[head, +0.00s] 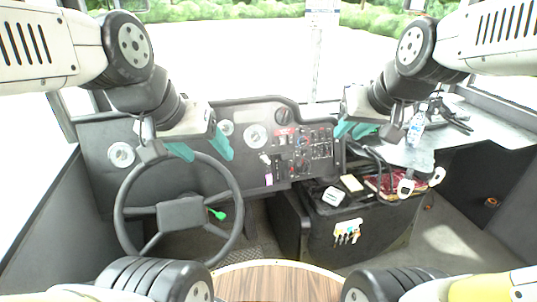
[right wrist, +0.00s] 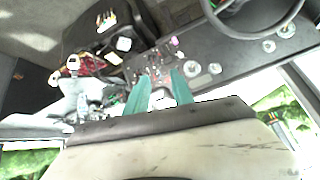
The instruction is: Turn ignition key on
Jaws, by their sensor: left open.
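My left gripper (head: 201,151) is open and empty above the upper rim of the steering wheel (head: 180,212). My right gripper (head: 354,130) is open in front of the right part of the dashboard (head: 245,115); its teal fingers stand apart in the right wrist view (right wrist: 161,76). A small white piece (head: 265,157) with a pink tag (head: 268,179) hangs on the dashboard right of the wheel. A green key-like piece (head: 218,214) shows beside the wheel hub. I cannot tell for sure which of these is the ignition key, or its turn position.
Several coloured keys (head: 347,237) hang on the front of a dark box (head: 320,205) at the right. A bottle (head: 415,129) stands on the grey ledge beyond. A wooden surface (head: 277,283) lies low in front of me. The steering wheel blocks part of the lower dashboard.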

